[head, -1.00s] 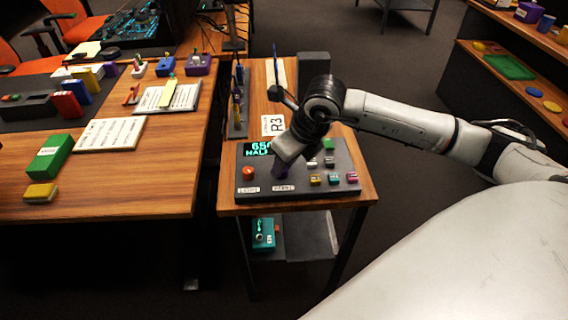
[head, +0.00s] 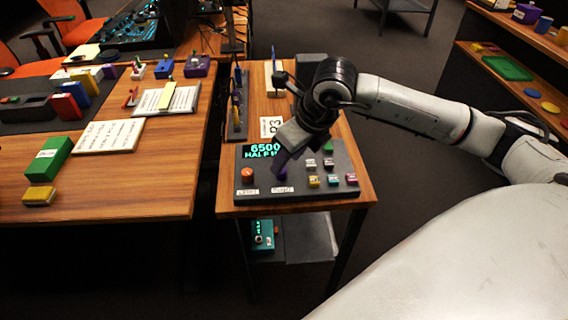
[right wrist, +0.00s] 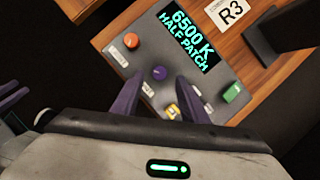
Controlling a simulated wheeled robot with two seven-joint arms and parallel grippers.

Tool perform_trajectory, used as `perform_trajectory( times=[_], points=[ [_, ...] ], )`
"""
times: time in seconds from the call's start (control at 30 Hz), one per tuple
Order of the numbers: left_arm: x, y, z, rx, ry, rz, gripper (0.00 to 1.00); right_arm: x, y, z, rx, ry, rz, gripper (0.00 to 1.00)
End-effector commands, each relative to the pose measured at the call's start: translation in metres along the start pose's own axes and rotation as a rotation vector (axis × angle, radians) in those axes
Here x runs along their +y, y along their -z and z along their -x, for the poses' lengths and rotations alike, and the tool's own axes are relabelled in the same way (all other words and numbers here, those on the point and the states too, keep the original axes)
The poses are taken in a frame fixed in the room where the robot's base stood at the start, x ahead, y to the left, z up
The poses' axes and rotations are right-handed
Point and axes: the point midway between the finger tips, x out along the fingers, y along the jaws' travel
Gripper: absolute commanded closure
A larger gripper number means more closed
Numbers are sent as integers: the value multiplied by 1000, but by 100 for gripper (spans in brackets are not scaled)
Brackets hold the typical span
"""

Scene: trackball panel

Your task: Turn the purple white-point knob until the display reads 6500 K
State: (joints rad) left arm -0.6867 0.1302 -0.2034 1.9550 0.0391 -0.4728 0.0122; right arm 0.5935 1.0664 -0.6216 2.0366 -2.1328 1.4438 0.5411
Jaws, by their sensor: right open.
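The purple white-point knob (right wrist: 159,73) stands on the dark control panel (right wrist: 122,75) in the right wrist view. The display (right wrist: 188,38) reads 6500 K, HALF PATCH; it also shows in the head view (head: 262,151). My right gripper (right wrist: 157,91) is open, its two purple fingers apart on the near side of the knob and apparently clear of it. Purple finger-like shapes at the left edge of the right wrist view look like my left gripper (right wrist: 12,98), cut off.
An orange button (head: 247,175) sits left of the knob, and small coloured buttons (head: 315,181) sit to its right. An R3 card (head: 271,126) lies behind the panel.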

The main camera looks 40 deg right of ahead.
Motion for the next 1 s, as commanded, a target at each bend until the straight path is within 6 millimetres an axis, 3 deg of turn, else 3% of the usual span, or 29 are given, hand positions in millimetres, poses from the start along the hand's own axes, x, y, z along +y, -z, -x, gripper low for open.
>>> perform_trajectory(
  times=[0.1,0.33,1.0],
  points=[
    [0,0,0,0,0,0,69,-1,-1,26,-3,3,2,60],
    [0,0,-1,0,0,0,69,0,0,56,-1,2,0,60],
    [0,0,-1,1,-1,-1,69,1,1,62,2,-3,0,60]
  ],
)
